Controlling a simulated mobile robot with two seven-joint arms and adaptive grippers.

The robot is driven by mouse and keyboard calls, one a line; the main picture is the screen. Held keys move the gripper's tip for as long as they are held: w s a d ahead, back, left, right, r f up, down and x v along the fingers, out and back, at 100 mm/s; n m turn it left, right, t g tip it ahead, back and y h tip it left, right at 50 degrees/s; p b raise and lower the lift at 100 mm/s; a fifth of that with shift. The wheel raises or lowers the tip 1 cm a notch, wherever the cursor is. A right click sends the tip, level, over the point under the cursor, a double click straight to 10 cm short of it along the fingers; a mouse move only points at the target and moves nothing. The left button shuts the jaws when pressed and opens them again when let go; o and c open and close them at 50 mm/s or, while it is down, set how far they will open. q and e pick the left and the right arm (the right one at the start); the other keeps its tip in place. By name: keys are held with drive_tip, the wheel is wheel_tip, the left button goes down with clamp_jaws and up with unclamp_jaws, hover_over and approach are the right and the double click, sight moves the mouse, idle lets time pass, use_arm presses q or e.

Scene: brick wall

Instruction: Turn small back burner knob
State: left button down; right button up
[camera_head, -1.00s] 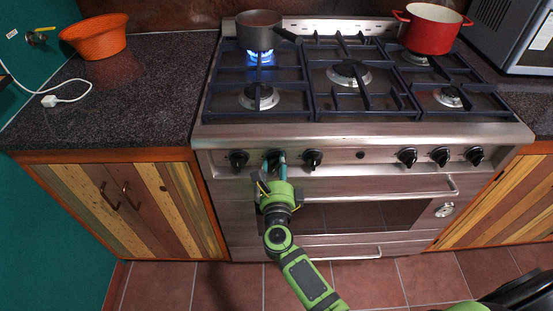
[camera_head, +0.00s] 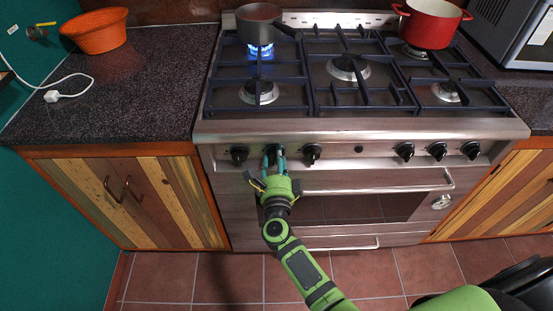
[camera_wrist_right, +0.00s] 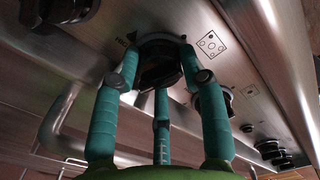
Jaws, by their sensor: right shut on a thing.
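The stove (camera_head: 350,205) has a row of black knobs along its front panel. My right gripper (camera_head: 274,160) is shut on the second knob from the left (camera_head: 273,149). In the right wrist view, the teal fingers (camera_wrist_right: 155,85) reach up around that dark knob (camera_wrist_right: 158,62), and a burner symbol is printed on the panel beside it. The back left burner (camera_head: 260,50) shows a blue flame under a grey saucepan (camera_head: 259,24). My left gripper is not in view.
Neighbouring knobs stand close on both sides, at left (camera_head: 239,154) and right (camera_head: 312,153). The oven handle (camera_head: 380,186) runs just below the panel. A red pot (camera_head: 430,25) stands at the back right. An orange basket (camera_head: 95,32) sits on the left counter.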

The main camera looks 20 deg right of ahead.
drive_tip(key=o, duration=0.9)
drive_tip(key=shift+w+a+r, duration=0.1)
drive_tip(key=shift+a+r, duration=0.05)
drive_tip(key=shift+r, duration=0.1)
drive_tip(key=shift+f, duration=0.1)
drive_tip(key=shift+f, duration=0.1)
drive_tip(key=v, duration=1.2)
